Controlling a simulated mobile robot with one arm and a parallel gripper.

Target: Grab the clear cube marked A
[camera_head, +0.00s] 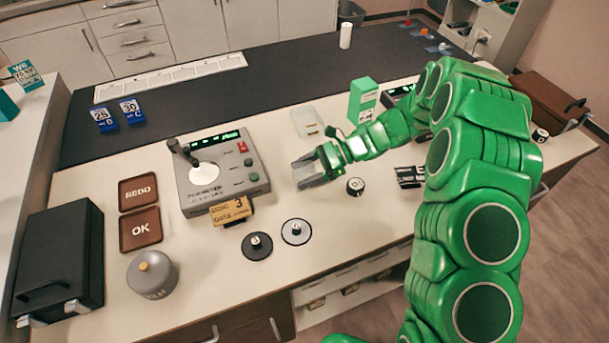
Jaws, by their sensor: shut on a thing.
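My gripper (312,168) is at the end of my green arm, just right of the control console. It is shut on a small greyish, see-through-looking block, which seems to be the clear cube (305,174). The grey fingers hide much of it, and no letter A can be read from here. It is low over the pale worktop; I cannot tell whether it touches the surface.
The grey console (215,182) with a joystick stands left of my gripper. A pale tray (306,122) and a green box (363,99) are behind it. A round black knob (355,186) is close to its right. Two discs (296,231) lie in front.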

